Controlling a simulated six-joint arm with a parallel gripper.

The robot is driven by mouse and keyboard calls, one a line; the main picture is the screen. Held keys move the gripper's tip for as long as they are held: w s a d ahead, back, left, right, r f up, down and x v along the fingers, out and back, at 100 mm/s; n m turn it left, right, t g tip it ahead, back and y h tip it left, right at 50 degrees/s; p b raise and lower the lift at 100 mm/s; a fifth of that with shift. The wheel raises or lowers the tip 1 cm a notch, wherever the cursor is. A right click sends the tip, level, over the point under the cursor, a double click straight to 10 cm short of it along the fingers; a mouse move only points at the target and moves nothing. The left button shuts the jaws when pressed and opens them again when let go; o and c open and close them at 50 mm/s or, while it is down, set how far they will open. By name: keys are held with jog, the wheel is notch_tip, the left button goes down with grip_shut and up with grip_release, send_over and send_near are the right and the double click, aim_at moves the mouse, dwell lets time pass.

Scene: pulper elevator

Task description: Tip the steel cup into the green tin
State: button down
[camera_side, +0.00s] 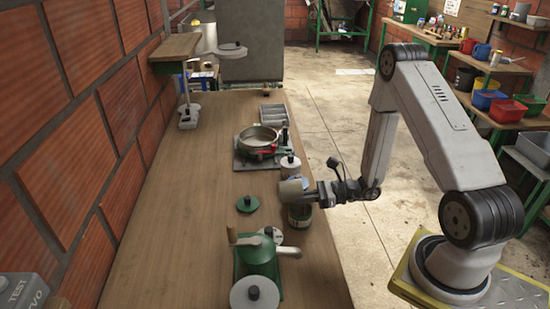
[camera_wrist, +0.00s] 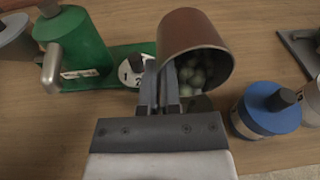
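The steel cup (camera_side: 291,190) is at the end of my gripper (camera_side: 308,193), tipped well over onto its side, above the green tin (camera_side: 299,215) on the bench. In the wrist view the cup (camera_wrist: 195,42) has its mouth turned toward the camera, with pale green beans (camera_wrist: 203,70) inside near the rim. The fingers of my gripper (camera_wrist: 160,85) are close together at the cup's side; their exact contact is partly hidden. The tin's mouth is mostly hidden under the cup and gripper, so I cannot tell whether beans are in it.
A green hand-cranked machine (camera_side: 260,258) stands at the near end of the bench. A blue-topped container (camera_wrist: 268,108) stands close to the cup. A pan (camera_side: 259,139) sits farther back. The bench's left side is clear.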

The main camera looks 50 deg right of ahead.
jog(key=shift+s+d+f+t+y, duration=0.1)
jog(key=shift+s+d+t+y, duration=0.1)
jog(key=shift+t+y, duration=0.5)
jog(key=shift+s+d+f+t+y, duration=0.1)
jog(key=shift+s+d+t+y, duration=0.1)
jog(key=shift+t+y, duration=0.5)
jog(key=shift+r, duration=0.1)
dwell(1.0)
jog(key=shift+r+g+h, duration=2.3)
jog(key=shift+r+g, duration=0.1)
jog(key=shift+r, duration=0.1)
jog(key=shift+r+g+h, duration=2.4)
